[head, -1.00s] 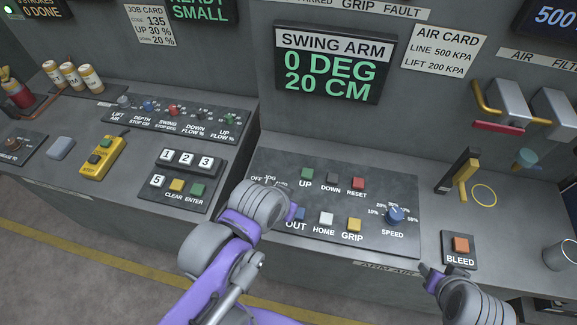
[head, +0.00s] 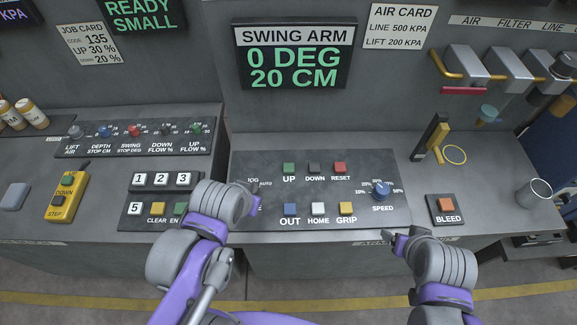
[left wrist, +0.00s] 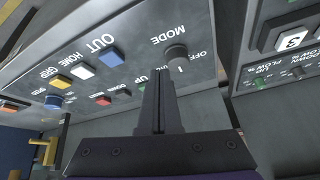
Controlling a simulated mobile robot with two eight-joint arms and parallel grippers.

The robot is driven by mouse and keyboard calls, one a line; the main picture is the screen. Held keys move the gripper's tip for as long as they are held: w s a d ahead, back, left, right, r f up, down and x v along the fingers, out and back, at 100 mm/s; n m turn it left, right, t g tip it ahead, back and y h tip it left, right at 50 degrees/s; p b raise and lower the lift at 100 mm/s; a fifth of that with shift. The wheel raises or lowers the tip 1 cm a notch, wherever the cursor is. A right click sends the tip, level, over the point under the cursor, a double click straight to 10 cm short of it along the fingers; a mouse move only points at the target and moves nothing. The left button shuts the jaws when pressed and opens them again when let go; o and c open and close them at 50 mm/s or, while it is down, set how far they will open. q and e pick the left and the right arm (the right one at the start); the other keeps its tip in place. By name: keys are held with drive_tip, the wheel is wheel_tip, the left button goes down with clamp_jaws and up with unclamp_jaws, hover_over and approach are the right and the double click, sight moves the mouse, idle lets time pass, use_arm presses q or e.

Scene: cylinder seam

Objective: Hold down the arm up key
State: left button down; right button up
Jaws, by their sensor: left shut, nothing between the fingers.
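The green UP key (head: 289,168) is in the top row of the swing arm panel (head: 385,222), left of the DOWN key (head: 314,168) and RESET key (head: 340,168). My left gripper (head: 254,198) is at the panel's left side, below and left of UP and apart from it in the head view. In the left wrist view its fingers (left wrist: 160,88) are shut and empty, near the dark MODE knob (left wrist: 177,54); contact cannot be told. The fingers mostly hide the UP key there. My right gripper (head: 393,238) is near the panel's lower right edge; its opening is unclear.
The screen (head: 294,55) reads 0 DEG, 20 CM. The OUT (head: 290,209), HOME (head: 318,208) and GRIP (head: 346,208) keys lie below UP. The blue SPEED knob (head: 381,188) and orange BLEED button (head: 446,204) are to the right. A keypad (head: 182,180) is left.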

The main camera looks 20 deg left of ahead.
use_arm(q)
drive_tip(key=w+d+r+m+g+y+b, duration=0.15)
drive_tip(key=w+m+y+b, duration=0.25)
drive_tip(key=w+m, duration=0.45)
wheel_tip(320, 180, up, 3)
drive_tip(key=m+y+b, duration=0.3)
drive_tip(key=m+y, duration=0.1)
drive_tip(key=m, duration=0.2)
hover_over(293, 169)
use_arm(e)
drive_tip(key=s+f+g, duration=0.1)
drive_tip(key=s+f, duration=0.3)
drive_tip(key=f, duration=0.5)
drive_tip(key=shift+f, duration=0.4)
use_arm(q)
drive_tip(key=shift+f, duration=0.15)
use_arm(e)
drive_tip(key=shift+s, duration=0.1)
use_arm(q)
wheel_tip(293, 169, down, 8)
drive_tip(key=b, duration=0.5)
drive_tip(key=shift+r, duration=0.2)
drive_tip(key=shift+f, duration=0.55)
use_arm(e)
wheel_tip(293, 169, down, 6)
drive_tip(key=s, duration=0.1)
drive_tip(key=shift+f, duration=0.25)
